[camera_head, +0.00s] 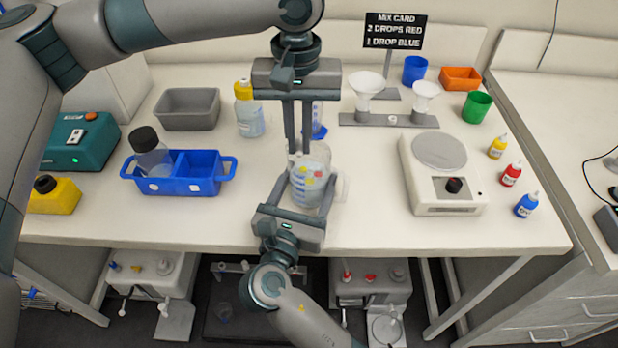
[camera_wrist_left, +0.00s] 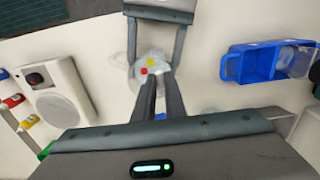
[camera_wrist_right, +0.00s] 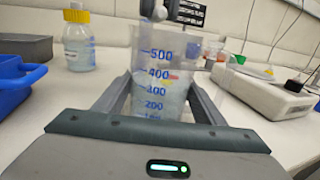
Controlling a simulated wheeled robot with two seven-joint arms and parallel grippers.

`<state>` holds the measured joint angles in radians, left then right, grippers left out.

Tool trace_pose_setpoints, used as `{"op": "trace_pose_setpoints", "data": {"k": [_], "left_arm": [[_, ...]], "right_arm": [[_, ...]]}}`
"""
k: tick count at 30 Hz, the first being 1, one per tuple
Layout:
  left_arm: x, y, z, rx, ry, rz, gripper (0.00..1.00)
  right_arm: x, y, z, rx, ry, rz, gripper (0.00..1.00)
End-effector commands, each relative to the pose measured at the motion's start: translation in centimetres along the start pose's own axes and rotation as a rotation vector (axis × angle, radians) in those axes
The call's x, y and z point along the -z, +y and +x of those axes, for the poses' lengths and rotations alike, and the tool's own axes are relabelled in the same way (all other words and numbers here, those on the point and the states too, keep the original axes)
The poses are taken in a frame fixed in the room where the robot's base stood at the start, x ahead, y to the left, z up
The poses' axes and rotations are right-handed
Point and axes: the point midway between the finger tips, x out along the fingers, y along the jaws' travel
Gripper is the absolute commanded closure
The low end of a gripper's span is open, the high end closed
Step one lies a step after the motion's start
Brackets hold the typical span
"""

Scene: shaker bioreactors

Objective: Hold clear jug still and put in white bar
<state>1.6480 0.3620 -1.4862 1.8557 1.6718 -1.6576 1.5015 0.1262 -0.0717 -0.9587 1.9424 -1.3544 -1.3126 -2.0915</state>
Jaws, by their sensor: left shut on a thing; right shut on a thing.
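The clear jug (camera_head: 310,183) stands upright near the front middle of the table, with blue graduations and pale liquid. Red and yellow spots show in it, also in the left wrist view (camera_wrist_left: 150,66). My right gripper (camera_head: 308,182) is shut around the jug; in the right wrist view its fingers flank the jug (camera_wrist_right: 160,85). My left gripper (camera_head: 300,150) points down over the jug's mouth, its fingers close together. In the right wrist view, a small white bar (camera_wrist_right: 160,13) shows at the left fingertips, above the jug's rim. The fingers mostly hide the bar in the other views.
A white stirrer-like device (camera_head: 440,170) stands right of the jug, with several dropper bottles (camera_head: 511,174) beyond. A blue carrier (camera_head: 205,172) is to the left. A yellow-capped bottle (camera_head: 249,115) and a funnel stand (camera_head: 390,119) are behind. Table between jug and carrier is clear.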

Motion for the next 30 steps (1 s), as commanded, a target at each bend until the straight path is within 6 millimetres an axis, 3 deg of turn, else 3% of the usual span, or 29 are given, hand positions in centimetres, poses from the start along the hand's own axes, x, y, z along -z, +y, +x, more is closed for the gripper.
{"op": "trace_pose_setpoints", "data": {"k": [12,13,15,30], "left_arm": [[-0.01,-0.01,0.57,0.000,0.000,0.000,1.00],[-0.01,-0.02,0.56,0.000,0.000,0.000,0.85],[-0.01,-0.02,0.56,0.000,0.000,0.000,0.68],[0.02,0.01,-0.29,-0.001,0.001,0.000,0.68]], "right_arm": [[-0.06,0.01,0.01,0.000,-0.001,0.000,0.97],[-0.06,0.01,0.01,0.000,-0.001,0.000,0.97],[-0.06,0.01,0.01,0.000,-0.001,0.000,0.97],[-0.07,0.01,0.01,0.000,-0.001,0.000,0.97]]}}
